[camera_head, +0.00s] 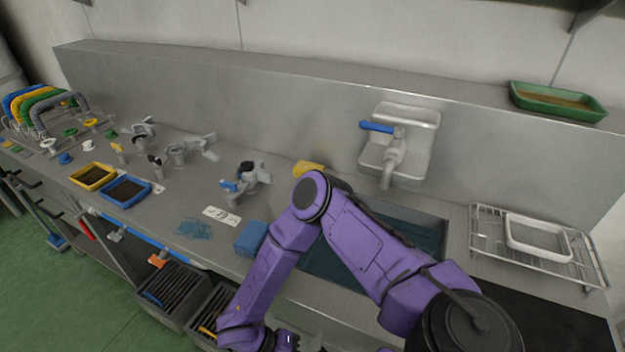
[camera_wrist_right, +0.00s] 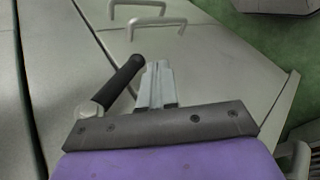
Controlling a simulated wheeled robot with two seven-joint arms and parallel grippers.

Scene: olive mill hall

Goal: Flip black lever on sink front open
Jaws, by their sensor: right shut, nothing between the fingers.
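The black lever (camera_wrist_right: 122,82) shows in the right wrist view as a dark bar on a round pale pivot, slanting up to the right across a grey metal front (camera_wrist_right: 225,65). My right gripper (camera_wrist_right: 157,76) is shut and empty. Its fingers lie just right of the lever's upper end; I cannot tell whether they touch it. In the head view my right arm reaches down in front of the sink (camera_head: 425,238), hiding part of the basin; the lever is not visible there. My left gripper is in neither view.
Two bar handles (camera_wrist_right: 157,22) stick out beyond the lever. On the counter stand a tap (camera_head: 395,155) over the basin, several valve fittings (camera_head: 247,180), a blue sponge (camera_head: 251,238) and a wire rack (camera_head: 487,240). Dark crates (camera_head: 172,292) sit below the front edge.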

